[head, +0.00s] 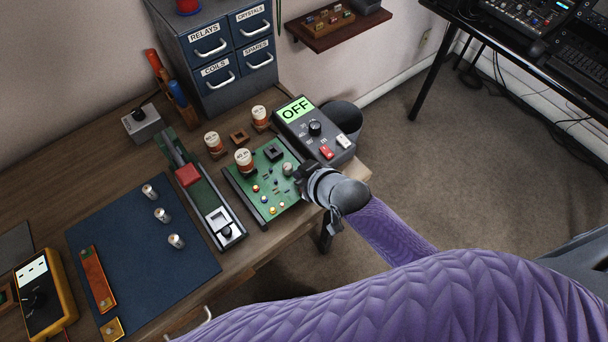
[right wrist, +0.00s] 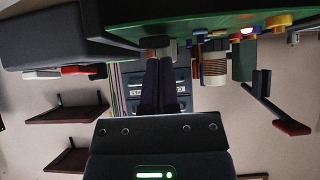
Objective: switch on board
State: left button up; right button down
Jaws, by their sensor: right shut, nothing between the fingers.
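The green circuit board (head: 262,205) lies near the table's right front edge, carrying small coloured parts, a dark square socket and a labelled can. A small round grey part (head: 287,168) sits at its right side. Right of the board, a grey control box (head: 318,148) has a display reading OFF, a black dial (head: 315,128), a red switch (head: 326,152) and a white switch (head: 343,141). My right gripper (head: 299,174) is shut and empty, its tips close to the grey part. The right wrist view shows the fingers (right wrist: 164,62) meeting near a grey piece at the board; contact is unclear. My left gripper is out of view.
Labelled cans (head: 259,113) and a brown square frame (head: 239,135) stand behind the board. A slide device with a red block (head: 188,175) is left of it. A blue mat (head: 130,225) bears silver cylinders. A drawer cabinet (head: 225,55) stands at the back.

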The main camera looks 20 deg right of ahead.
jog(key=r+p, duration=0.5)
jog(key=shift+w, duration=0.25)
jog(key=w+r+p+v, duration=0.1)
jog(key=p+v, duration=0.2)
jog(key=v, duration=0.6)
jog(key=shift+a+p, duration=0.2)
jog(key=shift+p, duration=0.15)
jog(key=shift+s+r, duration=0.1)
